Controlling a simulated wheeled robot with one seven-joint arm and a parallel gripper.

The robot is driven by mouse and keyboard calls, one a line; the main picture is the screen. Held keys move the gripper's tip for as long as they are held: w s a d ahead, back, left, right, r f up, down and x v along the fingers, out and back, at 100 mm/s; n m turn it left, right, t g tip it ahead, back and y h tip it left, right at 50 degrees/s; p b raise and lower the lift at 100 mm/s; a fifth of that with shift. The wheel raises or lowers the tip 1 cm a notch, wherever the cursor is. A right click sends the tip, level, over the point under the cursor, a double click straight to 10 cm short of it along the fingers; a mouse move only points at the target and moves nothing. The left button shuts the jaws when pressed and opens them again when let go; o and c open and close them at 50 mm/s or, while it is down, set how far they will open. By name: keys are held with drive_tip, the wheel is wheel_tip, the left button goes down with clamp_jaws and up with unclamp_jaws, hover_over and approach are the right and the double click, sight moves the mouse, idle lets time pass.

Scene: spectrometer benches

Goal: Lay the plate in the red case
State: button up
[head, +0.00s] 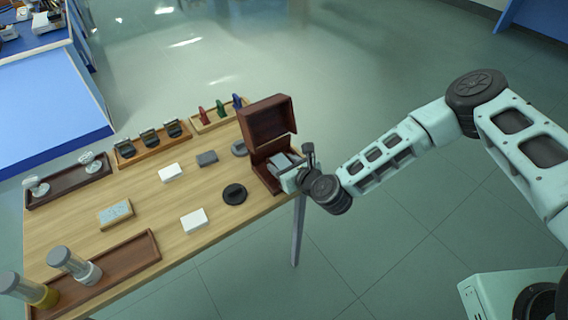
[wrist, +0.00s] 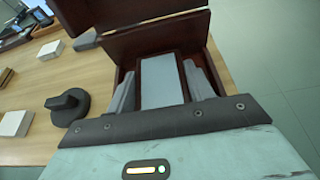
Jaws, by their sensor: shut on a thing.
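The red case (head: 267,122) stands open at the table's right edge, its dark red-brown lid raised at the back. It also shows in the wrist view (wrist: 150,42). My gripper (head: 284,161) is at the case's mouth, reaching in from the right. In the wrist view my gripper (wrist: 162,85) has a grey finger on each side of the plate (wrist: 162,82), a flat pale grey-blue rectangle, and is shut on it. The plate lies within the outline of the case's opening. Whether it touches the case floor is hidden.
White blocks (head: 194,221), a grey block (head: 207,158) and a patterned block (head: 116,212) lie on the table (head: 150,240). Trays (head: 152,254) line its sides.

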drive_tip(key=shift+f, duration=0.3)
drive_tip(key=shift+f, duration=0.2)
drive_tip(key=o, duration=1)
drive_tip(key=shift+o, duration=0.2)
drive_tip(key=shift+r, duration=0.15)
